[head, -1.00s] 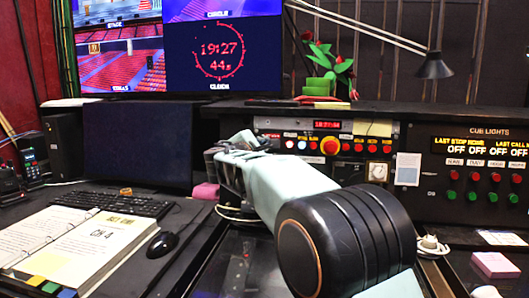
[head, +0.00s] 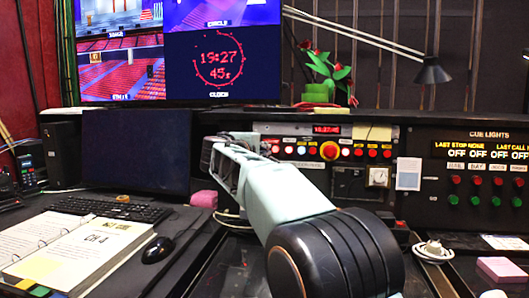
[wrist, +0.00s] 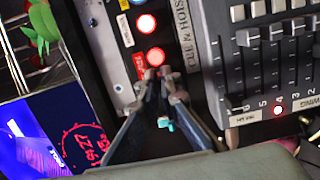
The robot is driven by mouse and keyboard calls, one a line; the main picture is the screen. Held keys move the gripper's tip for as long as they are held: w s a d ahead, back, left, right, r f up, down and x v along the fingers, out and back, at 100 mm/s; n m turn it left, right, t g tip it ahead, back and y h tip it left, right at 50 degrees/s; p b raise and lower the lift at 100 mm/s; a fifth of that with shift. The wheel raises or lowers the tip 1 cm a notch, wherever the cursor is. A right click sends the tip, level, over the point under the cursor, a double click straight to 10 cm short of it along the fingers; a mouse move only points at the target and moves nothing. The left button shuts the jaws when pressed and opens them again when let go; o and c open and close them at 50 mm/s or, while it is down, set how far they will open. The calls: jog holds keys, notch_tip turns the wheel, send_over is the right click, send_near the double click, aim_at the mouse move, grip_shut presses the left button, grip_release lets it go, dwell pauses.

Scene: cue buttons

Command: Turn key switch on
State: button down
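The plate is not visible in the wrist view.
A large red button (head: 329,150) sits between smaller buttons. The cue lights panel (head: 487,176) is at right. A slider panel (wrist: 265,60) fills the wrist view's right side. A monitor (head: 222,60), keyboard (head: 110,209), mouse (head: 158,249) and binder (head: 70,252) are at left.

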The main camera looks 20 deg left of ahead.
dwell(0.4)
jog(key=c, duration=2.2)
grip_release()
jog(key=s, duration=0.4)
jog(key=s+r, duration=0.1)
jog(key=s, duration=0.3)
jog(key=s+a, duration=0.1)
jog(key=s, duration=0.3)
jog(key=shift+r, duration=0.35)
